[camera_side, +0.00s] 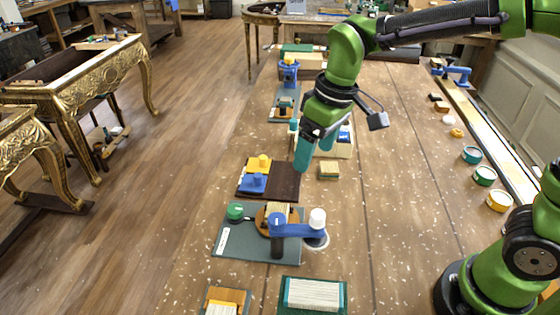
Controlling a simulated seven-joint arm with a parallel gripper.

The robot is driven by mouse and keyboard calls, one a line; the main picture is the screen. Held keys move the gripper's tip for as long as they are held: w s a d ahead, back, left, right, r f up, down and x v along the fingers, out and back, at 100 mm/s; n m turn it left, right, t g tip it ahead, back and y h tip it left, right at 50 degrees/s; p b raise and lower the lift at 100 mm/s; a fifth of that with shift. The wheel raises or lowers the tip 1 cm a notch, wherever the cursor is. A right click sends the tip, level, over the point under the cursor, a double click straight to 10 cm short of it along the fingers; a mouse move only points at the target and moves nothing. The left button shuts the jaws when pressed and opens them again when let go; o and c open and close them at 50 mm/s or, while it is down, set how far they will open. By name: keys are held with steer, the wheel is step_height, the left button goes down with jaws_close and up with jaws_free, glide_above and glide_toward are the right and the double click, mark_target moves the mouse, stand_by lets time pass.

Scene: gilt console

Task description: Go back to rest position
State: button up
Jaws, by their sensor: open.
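My gripper (314,150) hangs over the middle of the long wooden table (400,200), with its teal fingers pointing down. The fingers are spread and nothing shows between them. A small block with a yellowish top (329,170) sits on the table just below and right of the fingers in the picture. A dark brown board (285,186) with a yellow knobbed piece (262,163) and a blue knobbed piece (254,182) lies to the lower left. The gripper hides part of a pale box (338,150) behind it.
A green-edged block (313,294) is at the near edge. Several round tins (485,176) line the right side. Gilt consoles (85,85) stand left.

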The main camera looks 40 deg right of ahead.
steer(key=s+d+r+m+t, duration=0.1)
steer(key=s+d+m+t, duration=0.1)
steer(key=s, duration=0.4)
steer(key=s+d+r+m+t, duration=0.2)
steer(key=s+d+m+t, duration=0.1)
steer(key=s+d+m, duration=0.2)
steer(key=shift+s+d+r+y, duration=0.3)
steer(key=shift+s+d, duration=0.2)
steer(key=shift+d, duration=0.75)
steer(key=shift+c, duration=0.3)
